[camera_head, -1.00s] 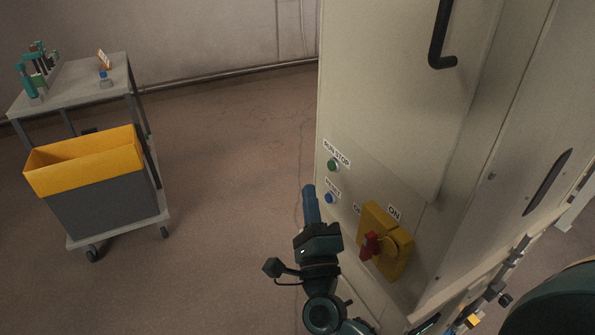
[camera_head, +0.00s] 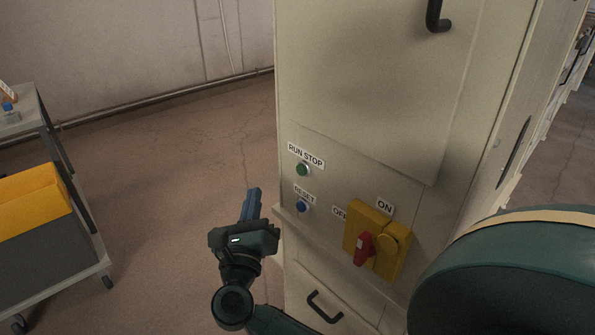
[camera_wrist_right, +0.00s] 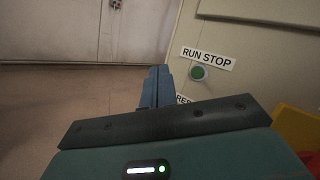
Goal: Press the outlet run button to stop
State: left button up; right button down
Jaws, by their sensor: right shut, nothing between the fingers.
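The green button (camera_head: 303,169) sits on the beige cabinet's front panel under the label RUN STOP (camera_head: 306,155). It also shows in the right wrist view (camera_wrist_right: 198,73), right of and beyond the fingers. My right gripper (camera_head: 251,203) is shut and empty, its blue fingers pointing up, left of the panel and apart from the button. A blue button (camera_head: 302,207) sits below the green one, under RESET. My left gripper is not in view.
A yellow switch box (camera_head: 393,254) with a red handle (camera_head: 363,249) juts out right of the buttons. A black drawer handle (camera_head: 325,307) is below. A cart with a yellow-topped grey bin (camera_head: 35,215) stands left. The floor between is clear.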

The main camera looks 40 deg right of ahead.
jog(key=d, duration=0.8)
jog(key=shift+w+d+p, duration=0.35)
jog(key=shift+w+p, duration=0.05)
jog(key=shift+p, duration=0.05)
jog(key=shift+d, duration=0.15)
dwell(1.6)
jog(key=shift+d, duration=0.25)
jog(key=shift+d, duration=0.5)
dwell(0.8)
jog(key=shift+a, duration=0.9)
jog(key=a, duration=0.5)
jog(key=shift+s, duration=0.25)
